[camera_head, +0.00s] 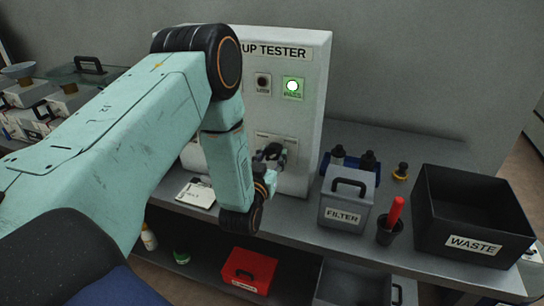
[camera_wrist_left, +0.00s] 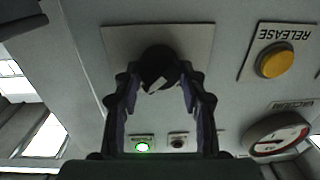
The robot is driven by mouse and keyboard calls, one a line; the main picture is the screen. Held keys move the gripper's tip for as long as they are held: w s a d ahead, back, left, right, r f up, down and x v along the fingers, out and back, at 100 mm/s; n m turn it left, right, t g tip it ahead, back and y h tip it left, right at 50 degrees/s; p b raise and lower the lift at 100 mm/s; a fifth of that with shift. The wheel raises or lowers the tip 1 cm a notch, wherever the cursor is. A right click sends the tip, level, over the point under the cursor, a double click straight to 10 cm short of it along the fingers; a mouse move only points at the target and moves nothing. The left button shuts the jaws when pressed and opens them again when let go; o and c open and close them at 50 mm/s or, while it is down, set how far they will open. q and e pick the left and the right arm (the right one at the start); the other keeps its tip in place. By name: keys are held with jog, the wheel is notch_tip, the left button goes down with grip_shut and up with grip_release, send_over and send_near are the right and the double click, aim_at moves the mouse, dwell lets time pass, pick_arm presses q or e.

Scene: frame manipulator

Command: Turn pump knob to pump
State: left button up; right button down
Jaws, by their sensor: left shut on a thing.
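The tester (camera_head: 312,125), a pale upright cabinet lettered "UP TESTER", stands at the back of the bench. My left arm reaches across its front and covers much of it. My left gripper (camera_head: 268,155) is at the lower part of the panel. In the left wrist view, the black round knob (camera_wrist_left: 160,68) with a white mark sits on a square plate (camera_wrist_left: 192,40). The fingers of my left gripper (camera_wrist_left: 160,85) are shut on it, one on each side. The knob's lettering is hidden. My right gripper is in neither view.
A green lamp (camera_head: 293,86) is lit on the panel. A yellow RELEASE button (camera_wrist_left: 274,60) and a gauge (camera_wrist_left: 277,134) are beside the knob. A grey FILTER box (camera_head: 346,208), a cup with a red handle (camera_head: 389,234) and a black WASTE bin (camera_head: 470,245) stand right on the bench.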

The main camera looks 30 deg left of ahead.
pick_arm(q)
jog(key=n+b, duration=0.2)
jog(key=n, duration=0.2)
jog(key=shift+n, duration=0.4)
jog(key=n+b, duration=0.2)
jog(key=n, duration=0.2)
jog(key=shift+a+f+b, duration=0.1)
jog(key=shift+a+b, duration=0.05)
jog(key=shift+b, duration=0.25)
jog(key=n+b, duration=0.3)
jog(key=n, duration=0.1)
jog(key=shift+n+h, duration=0.4)
jog(key=shift+n+b, duration=1.45)
jog(key=shift+n, duration=0.55)
jog(key=o, duration=1.1)
jog(key=shift+s, duration=0.1)
jog(key=shift+o, duration=0.2)
